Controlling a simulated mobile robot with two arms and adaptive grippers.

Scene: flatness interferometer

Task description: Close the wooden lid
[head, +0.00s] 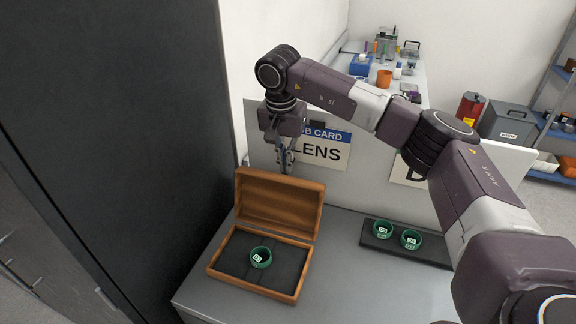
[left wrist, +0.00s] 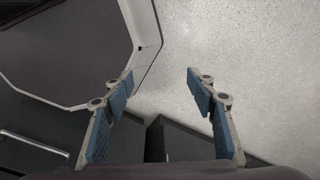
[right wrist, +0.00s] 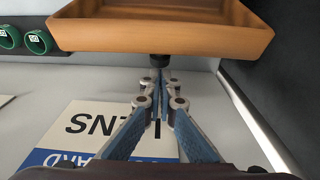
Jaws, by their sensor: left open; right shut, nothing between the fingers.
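The wooden box (head: 257,293) stands on the grey bench with its wooden lid (head: 277,204) raised upright at the back edge. A green ring with a white label (head: 261,257) sits in the dark lining of the box. My right gripper (head: 285,166) is behind the lid, pointing down, its fingertips partly hidden by the lid. In the right wrist view the closed fingers (right wrist: 160,78) are just below the lid's edge (right wrist: 165,38); I cannot tell whether they touch. My left gripper (left wrist: 160,82) is open and empty over the floor, away from the box.
A dark tray (head: 405,250) with two green rings (head: 411,239) lies right of the box. A white panel with a lens card (head: 322,150) stands behind the lid. A tall dark cabinet (head: 130,130) borders the left. The bench between box and tray is clear.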

